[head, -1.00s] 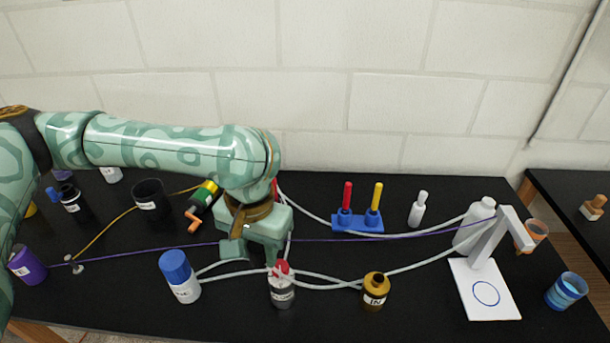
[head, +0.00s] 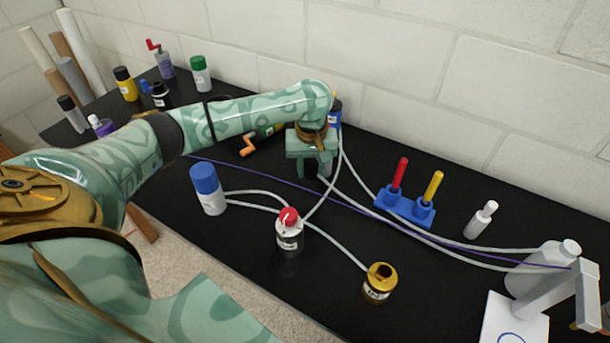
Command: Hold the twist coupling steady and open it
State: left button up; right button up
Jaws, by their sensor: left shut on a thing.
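My left gripper (head: 313,170) points down over the black bench in the middle of the head view. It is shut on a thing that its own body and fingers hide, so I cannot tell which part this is. I cannot make out the twist coupling for sure. A dark green and yellow cylinder with an orange crank handle (head: 248,147) lies just left of the gripper, partly behind my arm. A blue and black item with a white label (head: 335,115) shows behind my wrist, mostly covered. My right gripper is not in view.
Pale hoses run among a red-capped bottle (head: 289,238), a gold-capped bottle (head: 378,285) and a blue-capped bottle (head: 208,190). A purple cord (head: 400,232) crosses the bench. A blue stand (head: 404,206) holds red and yellow sticks. Bare bench (head: 225,240) lies in front.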

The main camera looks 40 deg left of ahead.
aim_at(311, 196)
pick_arm(q)
notch_tip(311, 196, down, 3)
jog(key=shift+f+b, duration=0.2)
jog(key=shift+b, duration=0.4)
notch_tip(311, 196, down, 4)
jog(key=shift+d+f+b, duration=0.1)
jog(key=shift+b, duration=1.1)
jog(key=shift+f, duration=0.1)
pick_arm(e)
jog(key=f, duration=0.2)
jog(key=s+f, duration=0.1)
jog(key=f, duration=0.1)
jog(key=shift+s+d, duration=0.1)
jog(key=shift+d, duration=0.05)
pick_arm(q)
jog(key=shift+p, duration=0.3)
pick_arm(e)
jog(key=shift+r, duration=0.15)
